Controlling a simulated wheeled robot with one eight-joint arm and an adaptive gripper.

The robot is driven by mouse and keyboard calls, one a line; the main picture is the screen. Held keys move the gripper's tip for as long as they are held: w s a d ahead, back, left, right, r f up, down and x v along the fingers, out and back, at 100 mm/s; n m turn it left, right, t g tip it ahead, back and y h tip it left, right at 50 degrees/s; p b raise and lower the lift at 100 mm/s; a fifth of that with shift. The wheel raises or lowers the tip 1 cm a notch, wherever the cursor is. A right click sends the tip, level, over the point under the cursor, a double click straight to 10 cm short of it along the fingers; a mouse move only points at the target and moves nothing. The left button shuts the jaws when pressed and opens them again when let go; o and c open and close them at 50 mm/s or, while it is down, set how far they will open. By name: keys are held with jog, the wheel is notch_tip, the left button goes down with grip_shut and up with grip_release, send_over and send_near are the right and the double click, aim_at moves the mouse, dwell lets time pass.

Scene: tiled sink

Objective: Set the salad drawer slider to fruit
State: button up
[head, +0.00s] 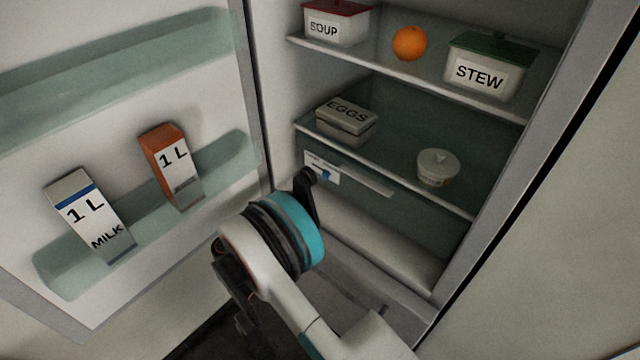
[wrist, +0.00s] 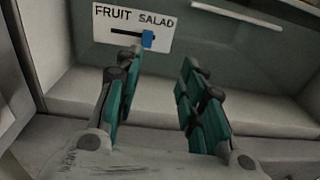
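The salad drawer slider is a small blue knob (wrist: 147,38) on a dark horizontal slot in a white label plate (wrist: 108,22). The plate reads FRUIT on the left and SALAD on the right. The knob is at the right end of the slot, under SALAD. In the head view the blue knob (head: 325,175) shows just above my arm's end, on the drawer front. My gripper (wrist: 158,72) is open and empty in the wrist view, below and in front of the plate. The left finger's tip is close to the knob; I cannot tell whether they touch.
The open fridge door (head: 130,60) stands left with two cartons in its shelf. Above the drawer, a glass shelf (head: 400,172) holds an egg box (head: 345,122) and a small tub (head: 438,168). A pale drawer handle (wrist: 235,13) is right of the plate.

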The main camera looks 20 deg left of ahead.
aim_at(324, 178)
jog(key=shift+n+t, duration=0.3)
jog(key=shift+n, duration=0.1)
jog(key=b+x, duration=0.1)
jog(key=x, duration=0.3)
jog(key=a+f+b+x, duration=0.1)
jog(key=b+x, duration=0.1)
jog(key=x, duration=0.2)
jog(key=w+a+b+x, duration=0.1)
jog(key=x, duration=0.4)
jog(key=shift+s+f, duration=0.1)
jog(key=shift+f, duration=0.25)
grip_shut()
